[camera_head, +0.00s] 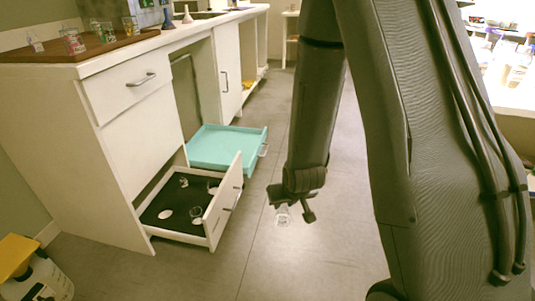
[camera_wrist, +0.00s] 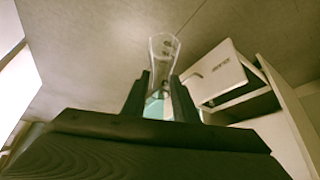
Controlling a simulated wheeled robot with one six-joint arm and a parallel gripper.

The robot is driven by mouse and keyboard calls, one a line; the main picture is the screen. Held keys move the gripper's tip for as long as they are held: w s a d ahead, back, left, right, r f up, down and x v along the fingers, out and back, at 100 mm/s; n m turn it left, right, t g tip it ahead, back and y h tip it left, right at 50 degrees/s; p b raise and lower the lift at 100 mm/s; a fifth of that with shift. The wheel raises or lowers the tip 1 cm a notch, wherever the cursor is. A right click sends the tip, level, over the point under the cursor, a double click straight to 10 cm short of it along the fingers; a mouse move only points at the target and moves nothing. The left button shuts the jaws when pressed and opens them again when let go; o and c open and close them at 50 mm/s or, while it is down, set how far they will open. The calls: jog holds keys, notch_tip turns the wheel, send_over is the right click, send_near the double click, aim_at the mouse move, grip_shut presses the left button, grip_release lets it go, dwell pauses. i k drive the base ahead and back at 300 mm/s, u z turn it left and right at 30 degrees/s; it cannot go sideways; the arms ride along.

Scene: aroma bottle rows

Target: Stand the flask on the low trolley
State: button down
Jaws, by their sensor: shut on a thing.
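The flask (camera_head: 283,216) is a small clear glass vessel held below my gripper (camera_head: 292,204), above the grey floor to the right of the open drawers. In the wrist view the flask (camera_wrist: 163,48) stands up between the two fingers of my gripper (camera_wrist: 160,90), which is shut on it. Its lower part is partly hidden by the fingers. I cannot pick out a low trolley with certainty in either view.
An open drawer (camera_head: 213,219) with a dark liner holds several small items. A turquoise drawer (camera_head: 228,147) is open behind it. The counter (camera_head: 92,67) carries glassware on a brown board. A bottle-laden white surface (camera_head: 512,91) is at right. The middle floor is clear.

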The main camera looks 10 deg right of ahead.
aim_at(230, 157)
jog(key=z, duration=0.95)
jog(key=i, duration=1.6)
jog(key=u, duration=0.65)
jog(key=i, duration=0.7)
jog(key=u, duration=1.15)
jog(key=i, duration=0.25)
jog(key=u, duration=0.15)
